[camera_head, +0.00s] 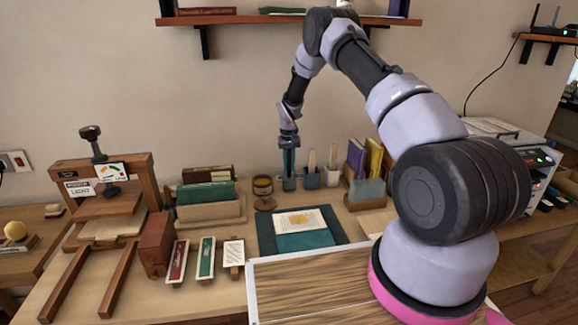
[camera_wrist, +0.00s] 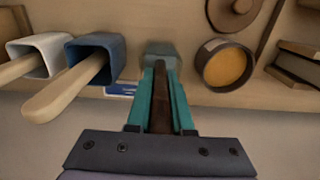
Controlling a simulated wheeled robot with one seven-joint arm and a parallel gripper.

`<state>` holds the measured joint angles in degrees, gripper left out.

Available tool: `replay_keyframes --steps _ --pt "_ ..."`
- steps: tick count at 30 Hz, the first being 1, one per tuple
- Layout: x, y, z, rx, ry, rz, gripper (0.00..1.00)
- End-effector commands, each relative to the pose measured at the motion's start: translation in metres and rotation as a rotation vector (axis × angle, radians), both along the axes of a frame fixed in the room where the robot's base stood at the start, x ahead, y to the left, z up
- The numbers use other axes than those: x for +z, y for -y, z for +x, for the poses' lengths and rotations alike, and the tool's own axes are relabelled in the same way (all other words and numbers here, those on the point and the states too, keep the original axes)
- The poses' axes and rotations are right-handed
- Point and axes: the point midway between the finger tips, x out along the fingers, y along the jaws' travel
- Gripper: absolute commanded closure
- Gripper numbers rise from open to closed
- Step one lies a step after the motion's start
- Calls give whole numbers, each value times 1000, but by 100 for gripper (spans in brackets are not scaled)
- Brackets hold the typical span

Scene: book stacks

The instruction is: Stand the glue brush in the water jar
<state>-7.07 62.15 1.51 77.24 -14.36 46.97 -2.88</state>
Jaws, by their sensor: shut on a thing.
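My gripper (camera_head: 289,160) points down at the back of the bench. Its teal fingers, seen in the wrist view (camera_wrist: 160,105), are shut on a dark brown stick, the glue brush (camera_wrist: 161,98). A small grey-teal jar (camera_head: 289,184), which looks like the water jar, is directly below the fingers. It also shows beyond the fingertips in the wrist view (camera_wrist: 160,50). The brush lines up with this jar. Its lower end is hidden, so I cannot tell whether it is inside the jar or above it.
A blue cup (camera_head: 312,182) and a white cup (camera_head: 331,178) with wooden sticks stand close on the right. A round pot with yellow-brown contents (camera_head: 264,193) stands on the left. A teal mat (camera_head: 282,242) with a paper lies in front. A wall shelf (camera_head: 250,19) is above.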

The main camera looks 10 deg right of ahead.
Motion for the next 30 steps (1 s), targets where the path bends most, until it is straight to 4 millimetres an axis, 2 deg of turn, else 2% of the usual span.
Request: replay_keyframes --steps 1,2,3,4,11,14,17,24,30 --pt "-2 0 0 0 -1 0 100" --pt "-2 0 0 0 0 0 77" --pt "-2 0 0 0 0 0 62" --pt "-2 0 0 0 0 0 51" --pt "-1 0 0 0 0 0 51" --pt "5 0 0 0 1 0 51" --pt "19 0 1 0 3 0 51" --pt "71 0 0 -1 3 0 51" --pt "106 0 0 1 2 0 51"
